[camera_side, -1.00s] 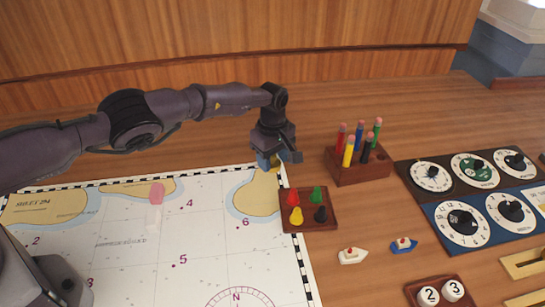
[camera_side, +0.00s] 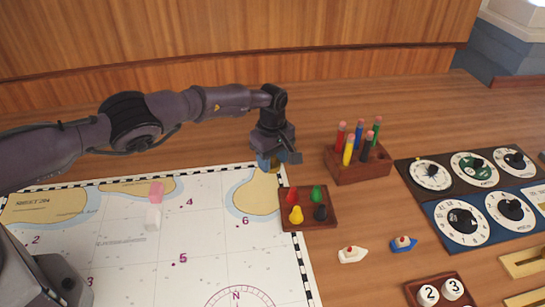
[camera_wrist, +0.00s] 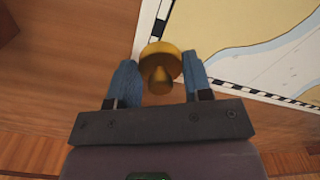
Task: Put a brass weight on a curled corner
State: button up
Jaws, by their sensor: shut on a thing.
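My gripper (camera_wrist: 160,78) is shut on a brass weight (camera_wrist: 160,62), a round disc with a knob, held between the two blue fingertips. In the side view the gripper (camera_side: 269,162) is at the chart's far right corner, and the weight (camera_side: 275,167) is partly hidden by it. The chart (camera_side: 210,235) lies on the wooden table. In the wrist view the weight covers the corner where the chart's checkered borders meet, so I cannot see whether that corner is curled or whether the weight touches it.
A wooden tray of coloured pawns (camera_side: 309,222) lies close in front of the gripper. A pencil block (camera_side: 360,173) stands to the right. Two small boats (camera_side: 352,255) and dial panels (camera_side: 465,220) are farther right.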

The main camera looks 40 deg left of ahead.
dwell(0.3)
jog(key=o, duration=1.1)
jog(key=shift+o, duration=0.2)
jog(key=shift+f, duration=0.1)
notch_tip(320, 180, up, 13)
jog(key=s+a+r+m, duration=0.9)
jog(key=s, duration=0.2)
jog(key=s+a+r+m+t, duration=0.1)
jog(key=s+r, duration=0.3)
jog(key=s, duration=0.5)
jog(key=s+a+r+m+t, duration=0.1)
jog(key=s+r+m+t, duration=0.1)
jog(key=s, duration=0.6)
jog(key=s+a+r+m+t, duration=0.1)
jog(key=s+r+m+t, duration=0.1)
jog(key=s+r, duration=0.4)
jog(key=shift+s+r+m+t, duration=0.3)
jog(key=shift+s+m, duration=0.1)
jog(key=shift+s, duration=1.4)
